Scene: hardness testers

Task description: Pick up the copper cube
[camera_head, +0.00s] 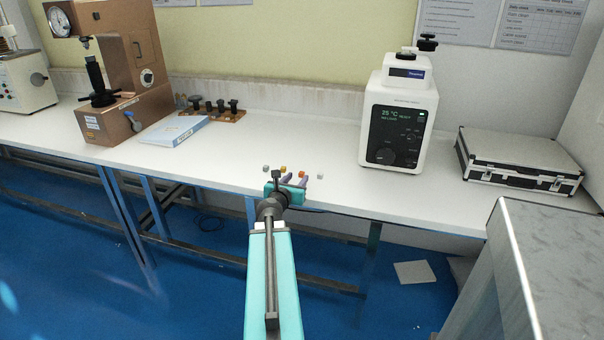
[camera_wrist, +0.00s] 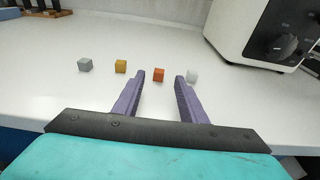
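The copper cube (camera_head: 302,174) is a small orange-red block on the white bench near its front edge. In the wrist view the copper cube (camera_wrist: 158,75) shows in the gap between my fingertips, nearer the left one, and seems to lie just ahead of them. My gripper (camera_wrist: 160,78) has two purple fingers spread apart with nothing held; it also shows in the head view (camera_head: 293,180). Whether the fingertips are level with the cube's height is hard to tell.
A grey cube (camera_wrist: 85,65) and a brass-yellow cube (camera_wrist: 121,66) sit left of the copper one. A pale cube (camera_wrist: 192,76) sits close on the right, by my right fingertip. A white tester (camera_head: 400,115) stands further right. The bench (camera_head: 300,130) behind the cubes is clear.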

